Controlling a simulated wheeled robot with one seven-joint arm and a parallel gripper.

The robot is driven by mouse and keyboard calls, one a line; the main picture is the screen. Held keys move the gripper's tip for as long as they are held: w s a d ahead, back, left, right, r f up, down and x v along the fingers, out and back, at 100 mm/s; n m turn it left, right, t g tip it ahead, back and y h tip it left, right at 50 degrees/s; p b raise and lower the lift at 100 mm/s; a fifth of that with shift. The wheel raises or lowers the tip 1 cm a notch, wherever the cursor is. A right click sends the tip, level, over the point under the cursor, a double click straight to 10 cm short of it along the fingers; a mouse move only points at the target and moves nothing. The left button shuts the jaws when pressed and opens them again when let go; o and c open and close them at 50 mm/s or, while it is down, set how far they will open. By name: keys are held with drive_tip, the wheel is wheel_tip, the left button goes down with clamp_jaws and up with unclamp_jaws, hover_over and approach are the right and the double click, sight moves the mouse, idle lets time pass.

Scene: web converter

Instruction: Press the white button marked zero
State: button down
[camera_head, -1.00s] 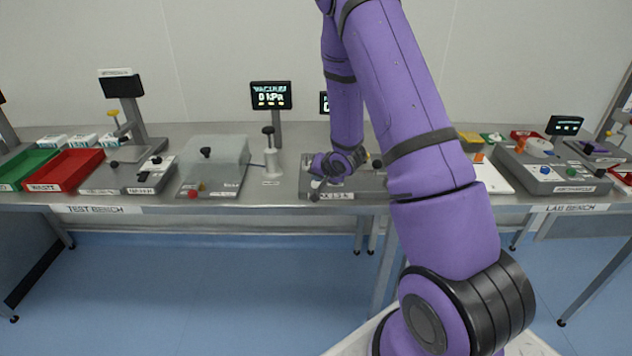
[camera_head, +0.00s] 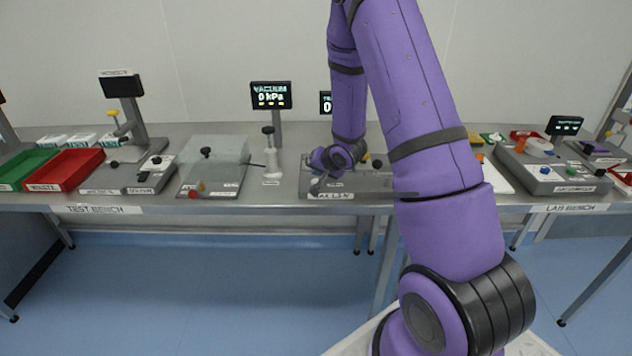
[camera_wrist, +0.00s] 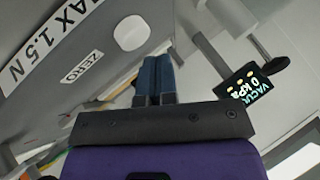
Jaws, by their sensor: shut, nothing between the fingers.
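The white button (camera_wrist: 131,33) is a round disc on a grey panel in the wrist view. A ZERO label (camera_wrist: 82,67) lies to its lower left. My gripper (camera_wrist: 155,62) is shut and empty. In the picture its dark blue fingertips lie just below and right of the button; the gap in depth is hard to judge. In the head view my gripper (camera_head: 317,184) is small, low over the front of a grey device (camera_head: 375,186) on the bench. The button cannot be made out there.
A MAX 1.5 N label (camera_wrist: 52,42) is on the same panel. A clear-covered box (camera_head: 215,160) stands farther left. My arm hides the bench's middle right.

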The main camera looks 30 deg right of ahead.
drive_tip(key=shift+r, duration=2.5)
wheel_tip(320, 180, up, 12)
drive_tip(key=r+n+h, duration=0.1)
drive_tip(key=n+h, duration=0.1)
hover_over(318, 180)
drive_tip(key=s+a, duration=0.3)
drive_tip(key=s, duration=0.1)
drive_tip(key=s+a+r+n+g, duration=0.1)
drive_tip(key=s+a+r+g, duration=0.15)
drive_tip(key=s+r, duration=0.5)
drive_tip(key=s+a+r+n, duration=0.2)
drive_tip(key=s+a, duration=0.1)
drive_tip(key=s, duration=0.4)
drive_tip(key=s+a+r+n+g+y, duration=0.1)
drive_tip(key=s+a, duration=0.3)
drive_tip(key=s, duration=0.4)
drive_tip(key=s+a+r+n, duration=0.2)
drive_tip(key=s+a+r, duration=0.1)
drive_tip(key=s, duration=0.4)
drive_tip(key=shift+s+a+r+n+y, duration=0.3)
drive_tip(key=shift+s+r, duration=0.1)
drive_tip(key=shift+r, duration=0.2)
